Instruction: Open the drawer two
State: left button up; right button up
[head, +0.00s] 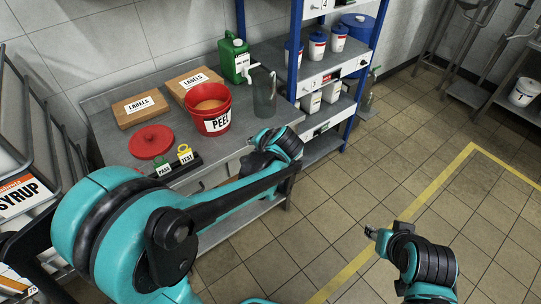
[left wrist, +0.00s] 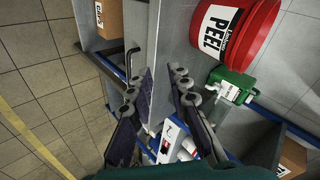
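The grey table (head: 110,92) has a front that is mostly hidden behind my left arm in the head view. A strip of drawer front (head: 200,184) shows under its top; no drawer number is readable. In the left wrist view a dark bent handle (left wrist: 131,62) stands off the grey front. My left gripper (head: 262,160) is at the table's front edge; in the left wrist view its fingers (left wrist: 160,80) are spread apart with nothing between them, the handle beside the left finger. My right gripper (head: 371,232) hangs over the floor, away from the table; its finger gap is unclear.
The tabletop holds a red PEEL bucket (head: 208,108), a red lid (head: 151,141), LABELS boxes (head: 141,106), a green jug (head: 234,58) and a clear pitcher (head: 264,93). A blue shelf rack (head: 296,45) stands right of the table. The tiled floor in front is clear.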

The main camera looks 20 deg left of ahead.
pick_arm(q)
jog(key=w+d+f+m+t+y+b, duration=0.1)
jog(key=w+d+f+m+y+b, duration=0.15)
jog(key=w+f, duration=0.5)
jog(key=w+d+f+m+t+y+b, duration=0.15)
jog(key=w+d+f+y, duration=0.25)
jog(key=f, duration=0.7)
jog(key=shift+n+h, duration=0.25)
jog(key=shift+n, duration=0.25)
jog(key=b+x, duration=0.2)
jog(key=x, duration=0.6)
jog(key=shift+s+f, duration=0.1)
jog(key=shift+s, duration=0.05)
jog(key=shift+c, duration=0.2)
grip_shut()
